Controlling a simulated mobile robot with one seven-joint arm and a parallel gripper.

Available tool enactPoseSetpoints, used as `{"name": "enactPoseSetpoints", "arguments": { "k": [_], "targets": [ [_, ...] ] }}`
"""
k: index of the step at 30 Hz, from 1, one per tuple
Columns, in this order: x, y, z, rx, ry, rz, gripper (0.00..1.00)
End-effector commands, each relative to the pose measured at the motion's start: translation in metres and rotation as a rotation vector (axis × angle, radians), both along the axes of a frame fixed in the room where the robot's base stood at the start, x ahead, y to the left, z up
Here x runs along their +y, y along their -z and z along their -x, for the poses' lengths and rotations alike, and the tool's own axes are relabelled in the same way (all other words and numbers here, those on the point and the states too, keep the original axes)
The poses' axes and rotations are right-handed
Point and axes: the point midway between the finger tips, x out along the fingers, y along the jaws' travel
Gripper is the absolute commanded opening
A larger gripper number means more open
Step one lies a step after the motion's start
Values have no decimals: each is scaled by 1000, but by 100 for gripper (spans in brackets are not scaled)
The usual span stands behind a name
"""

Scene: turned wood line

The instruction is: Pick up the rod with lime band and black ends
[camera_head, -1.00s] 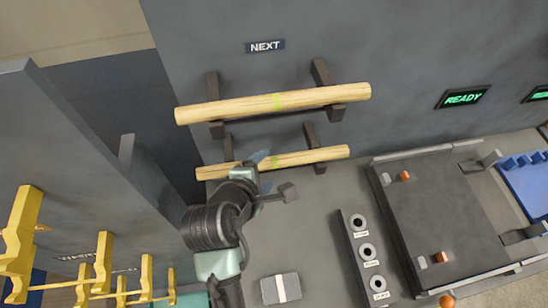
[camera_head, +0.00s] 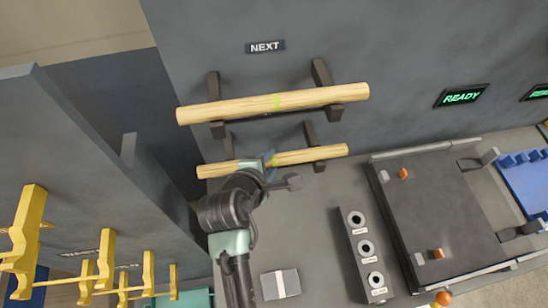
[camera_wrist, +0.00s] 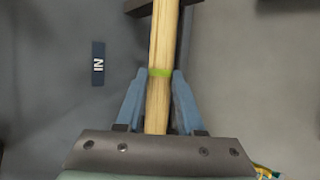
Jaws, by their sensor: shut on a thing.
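Two pale wooden rods with lime bands lie across dark wall brackets in the head view, an upper rod (camera_head: 230,109) and a lower rod (camera_head: 310,155). No black ends show on either; the visible ends look like plain wood. My gripper (camera_head: 268,158) is at the lower rod's band. In the wrist view, my gripper's blue fingers (camera_wrist: 160,85) are shut on the lower rod (camera_wrist: 160,45), one on each side by the lime band (camera_wrist: 160,72). The lower rod still lies at its brackets; whether it is lifted slightly I cannot tell.
Dark brackets (camera_head: 321,73) hold the upper rod just above my gripper. Yellow hooked racks (camera_head: 103,262) stand at left. A block with three round holes (camera_head: 346,238), a striped grey block (camera_head: 267,288) and a dark fixture plate (camera_head: 440,215) are on the bench.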

Motion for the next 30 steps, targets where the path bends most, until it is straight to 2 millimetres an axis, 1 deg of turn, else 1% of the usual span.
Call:
{"name": "enactPoseSetpoints", "arguments": {
  "k": [14,19,28,29,30],
  "targets": [
    [0,-2,0,-3,-1,0,0],
    [0,-8,4,-5,0,-1,0],
    [0,-69,2,-10,0,-1,0],
    [-1,-74,3,-10,-1,-1,0],
    [-2,-68,14,0,0,-1,0]
  ]
}}
